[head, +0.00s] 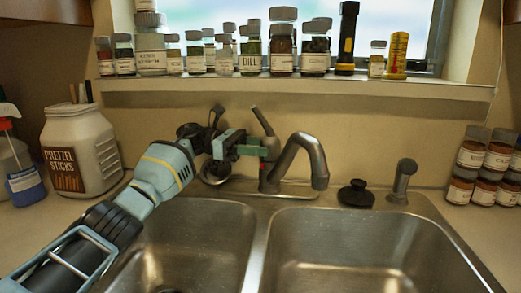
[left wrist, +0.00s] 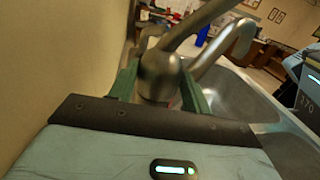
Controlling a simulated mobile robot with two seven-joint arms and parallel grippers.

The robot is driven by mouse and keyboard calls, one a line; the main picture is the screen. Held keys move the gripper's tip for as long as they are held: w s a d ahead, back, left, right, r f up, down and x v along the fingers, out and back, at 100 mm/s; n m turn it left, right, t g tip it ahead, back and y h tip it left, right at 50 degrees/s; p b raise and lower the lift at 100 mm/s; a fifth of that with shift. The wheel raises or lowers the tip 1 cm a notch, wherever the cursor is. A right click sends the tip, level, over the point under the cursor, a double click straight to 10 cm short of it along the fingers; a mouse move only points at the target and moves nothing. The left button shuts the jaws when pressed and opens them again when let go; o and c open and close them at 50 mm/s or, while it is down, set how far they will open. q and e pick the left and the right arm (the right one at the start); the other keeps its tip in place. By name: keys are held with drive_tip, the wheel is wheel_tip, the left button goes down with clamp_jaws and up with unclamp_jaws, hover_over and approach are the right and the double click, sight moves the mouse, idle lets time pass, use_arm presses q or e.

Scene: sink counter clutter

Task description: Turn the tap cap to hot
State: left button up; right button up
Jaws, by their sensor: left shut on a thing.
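The metal tap (head: 305,150) stands behind the divider between two sink basins, its curved spout pointing right and forward. Its cap with the thin lever (head: 262,122) is at the left of the spout, the lever tilted up and left. My left gripper (head: 257,150) reaches in from the left with its green fingers at the cap. In the left wrist view, the rounded metal cap (left wrist: 160,74) sits between the two green fingers, which are shut on it. The fingers partly hide the tap body.
The two steel basins (head: 262,235) are in front. A black stopper (head: 356,195) and a short metal fixture (head: 402,180) stand right of the tap. A pretzel jar (head: 80,145) is at left, spice jars (head: 478,150) at right. More jars line the sill (head: 300,88).

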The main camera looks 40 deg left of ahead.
idle(0.3)
use_arm(q)
drive_tip(key=o, duration=1)
